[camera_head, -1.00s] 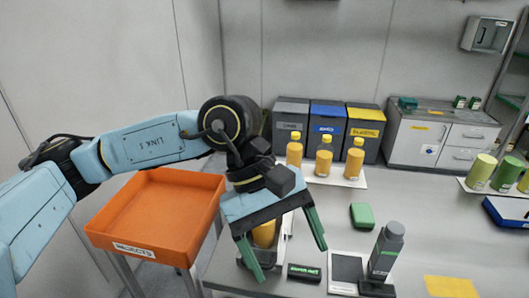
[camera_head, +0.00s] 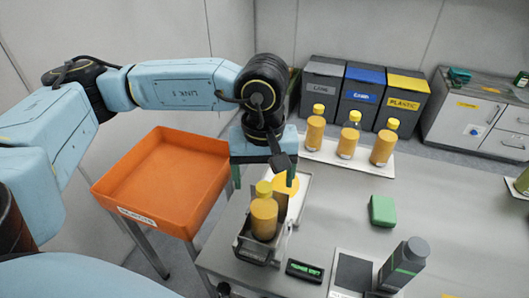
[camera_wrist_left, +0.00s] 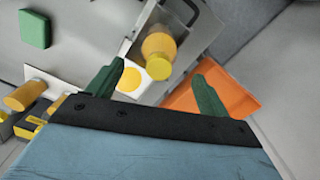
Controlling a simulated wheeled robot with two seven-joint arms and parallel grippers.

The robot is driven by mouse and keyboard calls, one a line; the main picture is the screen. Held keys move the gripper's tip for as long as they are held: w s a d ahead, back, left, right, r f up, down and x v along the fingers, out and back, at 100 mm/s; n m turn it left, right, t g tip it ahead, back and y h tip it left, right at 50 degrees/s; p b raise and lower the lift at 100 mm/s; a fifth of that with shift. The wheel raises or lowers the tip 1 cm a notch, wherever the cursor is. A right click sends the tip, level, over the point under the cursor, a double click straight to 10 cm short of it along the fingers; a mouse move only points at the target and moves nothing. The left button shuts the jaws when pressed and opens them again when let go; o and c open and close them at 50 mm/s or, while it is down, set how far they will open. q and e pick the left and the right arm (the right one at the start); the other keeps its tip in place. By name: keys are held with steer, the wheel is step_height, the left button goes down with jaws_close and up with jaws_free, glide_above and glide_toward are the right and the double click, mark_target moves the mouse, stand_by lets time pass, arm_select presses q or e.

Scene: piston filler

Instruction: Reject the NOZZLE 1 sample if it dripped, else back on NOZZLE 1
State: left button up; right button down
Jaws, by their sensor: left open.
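An orange bottle with a yellow cap (camera_head: 264,217) stands upright in a grey metal holder (camera_head: 258,252) at the table's left end. It also shows in the wrist view (camera_wrist_left: 158,48). Just behind it is a round yellow patch (camera_wrist_left: 130,80) on a white surface; I cannot tell whether it is spilled liquid. My left gripper (camera_head: 264,182) is open and empty, above and behind the bottle, its green fingers apart from it. The orange rejects bin (camera_head: 150,210) with a white label stands left of the table and looks empty. My right gripper is not seen.
Three orange bottles (camera_head: 348,138) stand on a white tray at the back. Grey, blue and yellow-lidded bins (camera_head: 360,95) stand behind them. The middle right of the table is bare.

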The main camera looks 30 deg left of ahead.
mark_target(262, 191)
arm_select(q)
step_height(262, 191, down, 4)
steer(key=shift+f, duration=0.1)
steer(key=shift+w+f, duration=0.1)
steer(key=shift+f, duration=0.45)
steer(key=shift+c, duration=0.5)
steer(key=c, duration=1.4)
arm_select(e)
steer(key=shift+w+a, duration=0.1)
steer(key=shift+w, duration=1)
arm_select(q)
steer(key=shift+s+d+f, duration=0.1)
steer(key=shift+s, duration=0.15)
steer(key=shift+s, duration=0.1)
steer(key=shift+s+d, duration=0.1)
steer(key=shift+s, duration=0.15)
jaws_close()
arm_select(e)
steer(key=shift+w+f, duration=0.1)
